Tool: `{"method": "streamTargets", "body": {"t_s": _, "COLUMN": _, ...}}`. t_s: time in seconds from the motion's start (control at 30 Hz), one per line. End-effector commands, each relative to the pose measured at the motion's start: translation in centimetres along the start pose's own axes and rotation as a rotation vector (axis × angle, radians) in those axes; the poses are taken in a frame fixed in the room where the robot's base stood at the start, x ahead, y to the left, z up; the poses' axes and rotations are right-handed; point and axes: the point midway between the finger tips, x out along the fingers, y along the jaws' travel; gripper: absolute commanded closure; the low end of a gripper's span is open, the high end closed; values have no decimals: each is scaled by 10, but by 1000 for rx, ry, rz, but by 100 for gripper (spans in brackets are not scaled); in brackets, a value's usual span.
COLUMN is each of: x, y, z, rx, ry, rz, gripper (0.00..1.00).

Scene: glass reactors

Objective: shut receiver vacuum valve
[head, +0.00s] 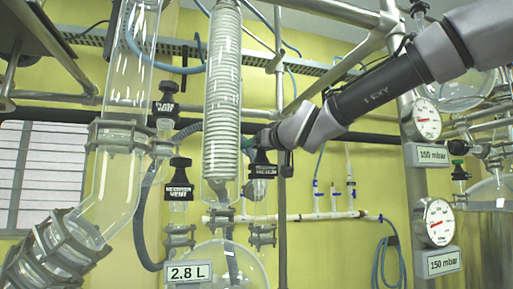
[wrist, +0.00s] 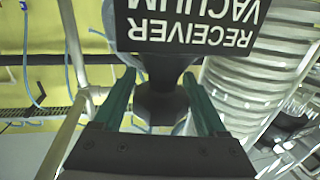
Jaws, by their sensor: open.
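The receiver vacuum valve has a black handle with a white-lettered label plate (head: 262,171), left of the vertical steel rod in the head view. In the wrist view its label (wrist: 195,24) reads upside down, "RECEIVER VACUUM". Its dark handle stem (wrist: 160,102) lies between the two green fingers of my gripper (wrist: 159,76). The fingers are apart, one on each side, with a visible gap at the lower part; contact near the tips cannot be told. In the head view my gripper (head: 257,139) reaches in from the right, and its fingers are mostly hidden.
The coiled glass condenser (head: 222,90) stands close left of the valve. The receiver vent valve (head: 179,188) and flask vent valve (head: 165,104) are further left. The vertical rod (head: 281,220) passes beside my gripper. Two gauges (head: 425,120) (head: 438,221) are at right.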

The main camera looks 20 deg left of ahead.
Motion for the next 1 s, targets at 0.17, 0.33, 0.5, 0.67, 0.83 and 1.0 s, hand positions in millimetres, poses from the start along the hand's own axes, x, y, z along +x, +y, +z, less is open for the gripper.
{"method": "streamTargets", "body": {"t_s": 0.17, "x": 0, "y": 0, "z": 0, "rx": 0, "ry": 0, "rz": 0, "gripper": 26}}
{"method": "streamTargets", "body": {"t_s": 0.33, "x": 0, "y": 0, "z": 0, "rx": 0, "ry": 1, "rz": 0, "gripper": 72}}
{"method": "streamTargets", "body": {"t_s": 0.5, "x": 0, "y": 0, "z": 0, "rx": 0, "ry": 1, "rz": 1, "gripper": 94}}
{"method": "streamTargets", "body": {"t_s": 0.67, "x": 0, "y": 0, "z": -1, "rx": 0, "ry": 1, "rz": 14, "gripper": 94}}
{"method": "streamTargets", "body": {"t_s": 0.83, "x": 0, "y": 0, "z": -1, "rx": 1, "ry": 1, "rz": 54, "gripper": 94}}
{"method": "streamTargets", "body": {"t_s": 1.0, "x": 0, "y": 2, "z": -1, "rx": 1, "ry": 1, "rz": 124, "gripper": 94}}
